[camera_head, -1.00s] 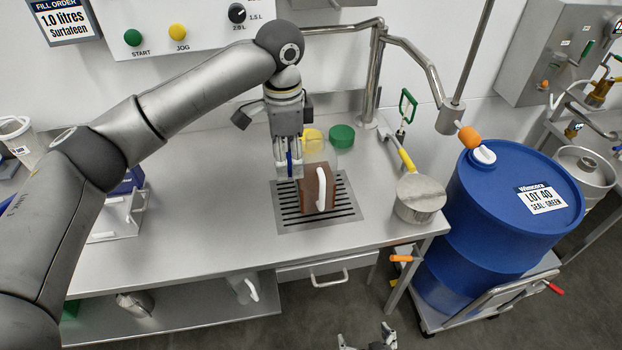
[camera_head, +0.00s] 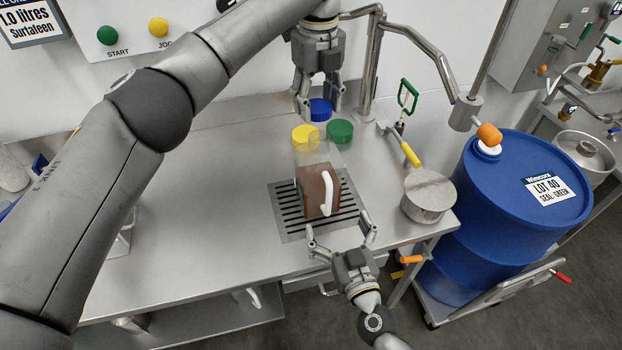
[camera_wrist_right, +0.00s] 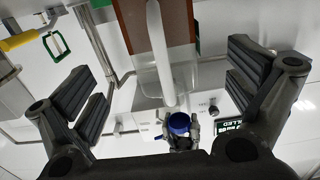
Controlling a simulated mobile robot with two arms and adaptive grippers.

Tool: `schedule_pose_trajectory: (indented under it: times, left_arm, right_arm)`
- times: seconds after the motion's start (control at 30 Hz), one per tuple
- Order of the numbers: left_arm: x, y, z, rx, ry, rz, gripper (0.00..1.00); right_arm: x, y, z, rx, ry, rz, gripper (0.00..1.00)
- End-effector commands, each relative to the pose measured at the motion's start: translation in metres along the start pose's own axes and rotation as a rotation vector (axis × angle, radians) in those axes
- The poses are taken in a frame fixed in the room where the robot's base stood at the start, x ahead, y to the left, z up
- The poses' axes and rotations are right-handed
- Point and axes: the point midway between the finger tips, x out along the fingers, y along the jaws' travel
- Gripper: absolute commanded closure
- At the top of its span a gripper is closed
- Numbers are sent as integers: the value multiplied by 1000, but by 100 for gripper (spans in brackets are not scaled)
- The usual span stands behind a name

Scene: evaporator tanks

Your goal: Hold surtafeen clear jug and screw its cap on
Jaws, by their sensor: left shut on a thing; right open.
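The clear jug (camera_head: 314,186) holds brown liquid and stands upright on the slotted drain grate (camera_head: 288,230). Its white handle (camera_head: 327,192) faces the front right. My left gripper (camera_head: 318,108) is shut on the blue cap (camera_head: 321,110), behind and above the jug. The blue cap also shows in the right wrist view (camera_wrist_right: 179,122). My right gripper (camera_head: 341,232) is open and empty just in front of the jug. In the right wrist view the jug (camera_wrist_right: 180,30) and its handle (camera_wrist_right: 160,50) lie between the open fingers, apart from them. The jug's mouth is hard to make out.
A yellow cap (camera_head: 305,134) and a green cap (camera_head: 340,131) lie behind the jug. A blue drum (camera_head: 515,195) stands beyond the table (camera_head: 190,250), whose left part is mostly clear.

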Motion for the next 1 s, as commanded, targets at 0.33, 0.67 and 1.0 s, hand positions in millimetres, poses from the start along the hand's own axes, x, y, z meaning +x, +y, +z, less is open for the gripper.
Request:
schedule_pose_trajectory:
  times: [0.33, 0.67, 1.0]
  left_arm:
    - [-2, -4, -2, 54, -1, -1, 60]
    - [-2, -4, -2, 52, -1, -1, 60]
    - [-2, -4, -2, 52, -1, -1, 60]
  right_arm:
    - [1, 0, -11, 2, 21, 4, 0]
    - [15, 0, -12, 4, 22, 5, 0]
    - [73, 0, -13, 3, 22, 3, 0]
